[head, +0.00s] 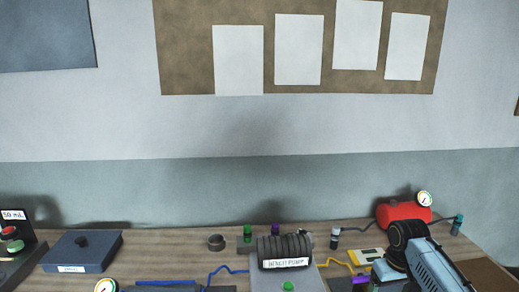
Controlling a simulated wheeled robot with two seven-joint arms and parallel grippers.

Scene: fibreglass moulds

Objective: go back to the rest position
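Part of my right arm (430,262), blue-grey with a black round joint, shows at the lower right in the head view, in front of the bench. No fingertips of my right gripper can be made out. My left arm and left gripper are not in the picture. Whether either gripper holds something is hidden from this view.
The wooden bench (170,238) runs along the wall. On it are a bench pump (285,250), a dark lidded box (82,250), a gauge (106,285), a red tank (403,213) with a gauge, a yellow meter (368,256) near my arm, and a red-and-green button box (14,245).

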